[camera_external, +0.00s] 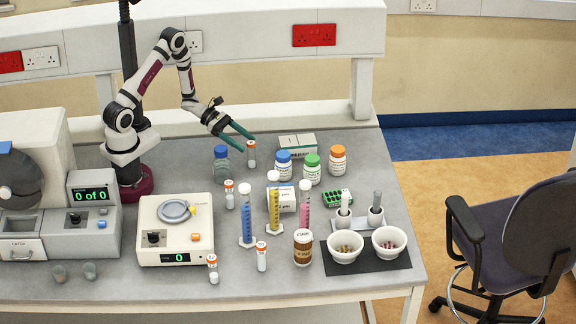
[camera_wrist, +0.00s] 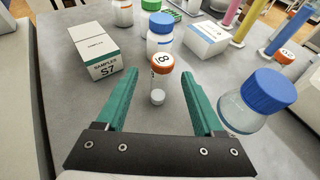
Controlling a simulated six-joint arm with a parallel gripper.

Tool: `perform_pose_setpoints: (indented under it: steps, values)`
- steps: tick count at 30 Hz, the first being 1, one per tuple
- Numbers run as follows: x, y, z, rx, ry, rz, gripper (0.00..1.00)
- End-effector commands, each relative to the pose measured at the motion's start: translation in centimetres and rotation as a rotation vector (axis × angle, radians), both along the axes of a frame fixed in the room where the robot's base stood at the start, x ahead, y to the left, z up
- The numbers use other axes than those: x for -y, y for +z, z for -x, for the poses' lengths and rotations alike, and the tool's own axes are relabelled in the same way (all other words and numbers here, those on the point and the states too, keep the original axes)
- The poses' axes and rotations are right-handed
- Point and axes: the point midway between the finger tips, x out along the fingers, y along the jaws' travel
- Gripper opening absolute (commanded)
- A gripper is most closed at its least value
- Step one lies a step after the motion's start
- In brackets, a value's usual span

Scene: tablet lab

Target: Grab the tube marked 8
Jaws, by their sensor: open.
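The tube marked 8 (camera_wrist: 161,80) stands upright in the wrist view, with an orange cap reading 8 and a white bottom. In the external view this orange-capped tube (camera_external: 251,154) stands at the back, beside the blue-capped bottle. My gripper (camera_wrist: 158,88) is open and empty, its two green fingers on either side of the tube in the picture. In the external view my gripper (camera_external: 243,141) reaches over the table close to the tube. I cannot tell how far the fingertips are from it.
A box marked S7 (camera_wrist: 93,52) stands left of the tube, and a clear blue-capped bottle (camera_wrist: 258,101) stands close on the right. A white bottle (camera_wrist: 160,38) is behind. Other orange-capped tubes (camera_external: 229,194) and tall coloured cylinders (camera_external: 273,203) stand nearer the front.

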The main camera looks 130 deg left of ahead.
Motion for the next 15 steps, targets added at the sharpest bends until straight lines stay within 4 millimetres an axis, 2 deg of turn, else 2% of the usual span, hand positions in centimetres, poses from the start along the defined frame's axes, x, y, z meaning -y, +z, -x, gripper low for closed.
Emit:
perform_pose_setpoints:
  steps: [9, 15]
  values:
    - [-0.7, -2.2, -5.4, -0.002, -0.009, 0.000, 0.69]
    - [-1.0, -2.6, -6.4, -0.001, -0.007, -0.002, 0.69]
